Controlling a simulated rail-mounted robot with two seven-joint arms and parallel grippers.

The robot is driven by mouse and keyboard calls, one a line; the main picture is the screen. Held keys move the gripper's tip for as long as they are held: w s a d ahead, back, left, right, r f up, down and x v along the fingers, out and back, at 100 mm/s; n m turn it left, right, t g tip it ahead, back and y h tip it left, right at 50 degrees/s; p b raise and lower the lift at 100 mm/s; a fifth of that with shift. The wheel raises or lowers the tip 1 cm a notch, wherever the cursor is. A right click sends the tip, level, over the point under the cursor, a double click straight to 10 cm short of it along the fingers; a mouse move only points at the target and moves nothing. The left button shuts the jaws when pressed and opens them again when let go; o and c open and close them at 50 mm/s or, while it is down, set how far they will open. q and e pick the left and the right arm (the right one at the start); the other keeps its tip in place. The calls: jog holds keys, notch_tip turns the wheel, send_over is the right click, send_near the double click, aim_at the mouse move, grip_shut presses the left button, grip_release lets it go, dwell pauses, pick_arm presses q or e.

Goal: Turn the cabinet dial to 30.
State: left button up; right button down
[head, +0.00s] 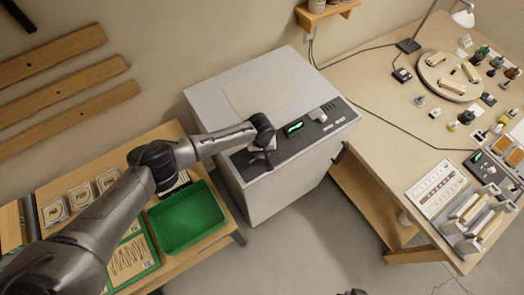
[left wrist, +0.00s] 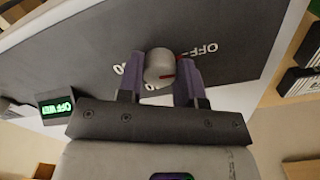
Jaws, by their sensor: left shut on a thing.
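The cabinet (head: 290,190) is a light grey box with a dark panel (head: 322,130) along the front edge of its top. The dial (left wrist: 157,63) is a pale round knob with a red mark on it, in the left wrist view. My left gripper (head: 262,155) is over the left part of the panel and hides the dial in the head view. In the left wrist view its two fingers (left wrist: 160,72) are shut on the dial from both sides. The red mark lies toward the right finger. An OFF label (left wrist: 204,48) shows; other scale marks are partly hidden.
A green-lit display (head: 293,128) is right of my gripper; it also shows in the left wrist view (left wrist: 57,108). A green tray (head: 187,219) stands on a bench left of the cabinet. A cluttered table (head: 370,95) stands to the right.

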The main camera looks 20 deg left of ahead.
pick_arm(q)
jog(key=shift+m, duration=0.3)
jog(key=shift+m+p, duration=0.35)
jog(key=shift+m, duration=0.65)
jog(key=m, duration=0.2)
jog(key=shift+m, duration=0.4)
jog(key=m, duration=0.6)
jog(key=o, duration=0.9)
